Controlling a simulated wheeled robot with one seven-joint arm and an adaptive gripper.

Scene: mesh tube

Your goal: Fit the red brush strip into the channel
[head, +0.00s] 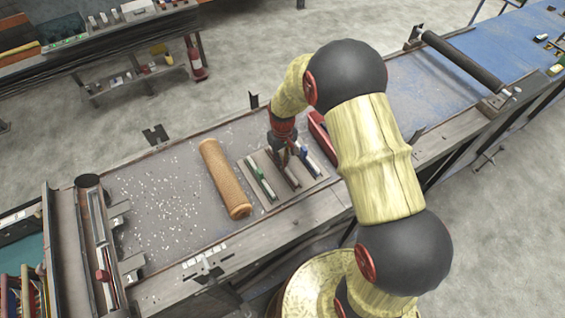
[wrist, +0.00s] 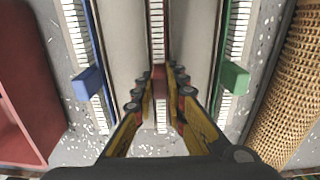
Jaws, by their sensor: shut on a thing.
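My gripper (head: 285,155) is over the grey plate (head: 315,184) on the work table. In the wrist view its fingers (wrist: 158,90) are shut on the red brush strip (wrist: 158,72) by its red tab. The strip, a narrow line of pale bristles, runs straight between the fingers, between two pale bars. I cannot tell whether it is clear of the plate. In the head view the gripper largely hides the strip. A long grooved metal rail (head: 98,225), perhaps the channel, stands at the table's left end with a red part on it.
A green-tabbed strip (wrist: 234,76) and a blue-tabbed strip (wrist: 88,80) flank the held strip. A brown mesh tube (head: 224,178) lies left of the plate. White bits litter the table (head: 165,195), otherwise free there.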

